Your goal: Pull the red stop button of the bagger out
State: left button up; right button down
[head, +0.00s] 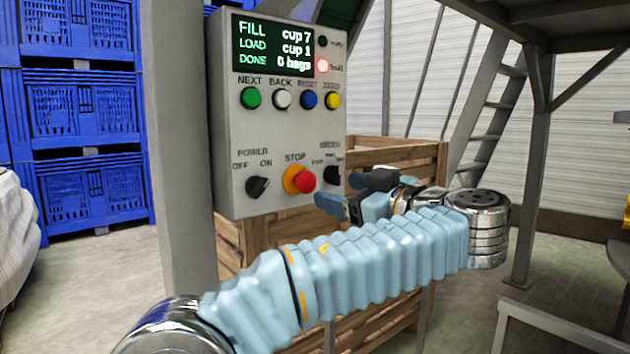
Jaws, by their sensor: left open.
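The bagger's grey control box (225,150) hangs on a post in the head view. Its red stop button (304,181) sits on an orange-yellow collar (289,178) under the word STOP, low in the middle of the panel. My left gripper (345,188) is open, its dark fingers to the right of the button and close to the panel's lower right knob (331,174). It is apart from the red button, and nothing shows between its fingers. My left arm, in a light blue sleeve, crosses below the panel. My right gripper is not in view.
A power knob (257,187) and several coloured buttons share the panel. A wooden crate (415,158) stands behind. A grey post (178,130) stands left of the box.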

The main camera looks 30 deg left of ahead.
aim_at(309, 183)
pick_arm(q)
jog(key=p+x, duration=0.1)
jog(key=x, duration=0.9)
jog(key=shift+w+a, duration=0.1)
jog(key=shift+a, duration=0.1)
